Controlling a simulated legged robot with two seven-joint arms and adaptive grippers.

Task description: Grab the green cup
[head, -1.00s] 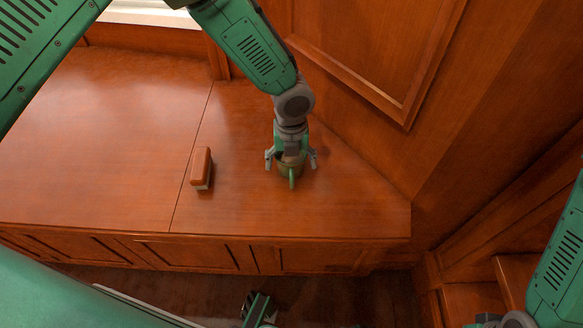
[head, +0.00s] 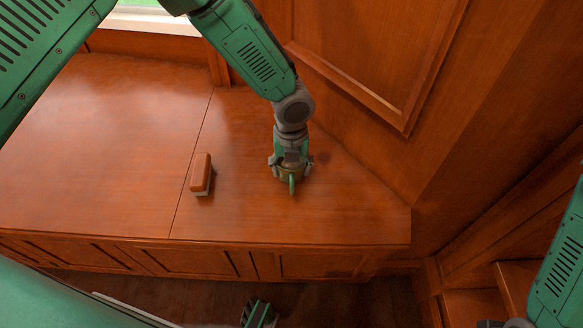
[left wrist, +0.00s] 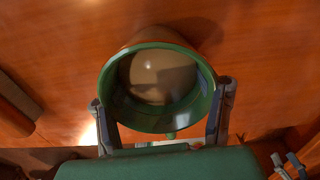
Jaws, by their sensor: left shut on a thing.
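The green cup (head: 291,179) stands on the wooden cabinet top in the head view, with its handle toward the front edge. My left gripper (head: 290,168) reaches down over it and is shut on it, one finger on each side. In the left wrist view, the cup's round green rim and inside (left wrist: 157,88) fill the middle, between the two fingers of the left gripper (left wrist: 165,118). My right arm shows at the right edge of the head view, but its gripper cannot be made out.
A brown brush-like block (head: 201,174) with a pale underside lies left of the cup on the cabinet top (head: 110,150). Panelled wood walls (head: 365,55) rise behind and to the right. The left part of the top is clear.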

